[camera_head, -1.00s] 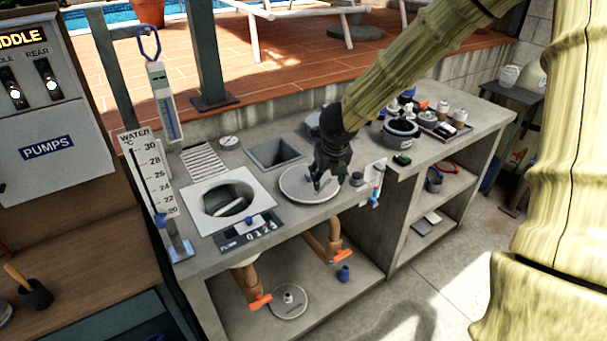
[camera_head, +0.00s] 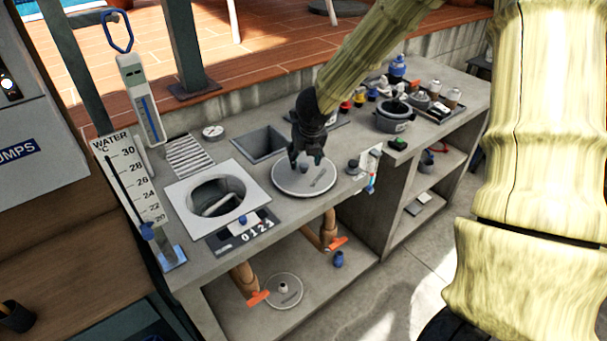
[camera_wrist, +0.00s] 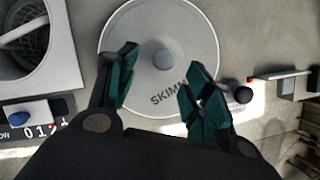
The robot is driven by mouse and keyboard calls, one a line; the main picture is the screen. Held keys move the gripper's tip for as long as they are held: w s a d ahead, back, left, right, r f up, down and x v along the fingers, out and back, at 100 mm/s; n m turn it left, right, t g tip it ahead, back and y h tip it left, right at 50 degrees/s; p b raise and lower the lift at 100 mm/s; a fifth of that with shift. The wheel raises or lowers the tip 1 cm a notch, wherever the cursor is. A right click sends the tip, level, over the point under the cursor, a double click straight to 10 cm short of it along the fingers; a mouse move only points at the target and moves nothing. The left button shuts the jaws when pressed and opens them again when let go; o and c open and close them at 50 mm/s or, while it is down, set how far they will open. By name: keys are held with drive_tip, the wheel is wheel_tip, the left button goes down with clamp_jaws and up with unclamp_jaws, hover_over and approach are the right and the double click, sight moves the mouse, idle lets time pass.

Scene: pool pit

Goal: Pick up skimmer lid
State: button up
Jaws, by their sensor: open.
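The skimmer lid (camera_head: 290,183) is a round, light grey disc lying flat on the concrete counter. In the wrist view the lid (camera_wrist: 195,40) shows a small round grey knob (camera_wrist: 164,60) at its middle and dark "SKIMM" lettering, the rest of the word hidden by a finger. My gripper (camera_head: 307,163) is above the lid, pointing down. In the wrist view its two green-padded fingers (camera_wrist: 160,85) are spread apart, open and empty, with the knob ahead of and between the fingertips. I cannot tell how high the fingertips are above the lid.
The skimmer opening (camera_head: 218,195) in a white square plate is left of the lid, with a number counter (camera_head: 241,232) in front. A square hole (camera_head: 261,144) lies behind. A small dark knob (camera_head: 353,167) stands close to the lid's right edge. Pots and bottles crowd the counter's right end.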

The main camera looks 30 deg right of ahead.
sight(304, 165)
drive_tip(key=shift+d+x, duration=0.15)
drive_tip(key=shift+x, duration=1.15)
drive_tip(key=shift+d+x, duration=0.15)
drive_tip(key=shift+x, duration=1.2)
drive_tip(key=shift+c, duration=0.2)
clamp_jaws()
drive_tip(key=shift+r, duration=0.15)
wheel_tip(304, 165, up, 28)
drive_tip(key=shift+p, duration=0.35)
drive_tip(key=shift+w, duration=0.1)
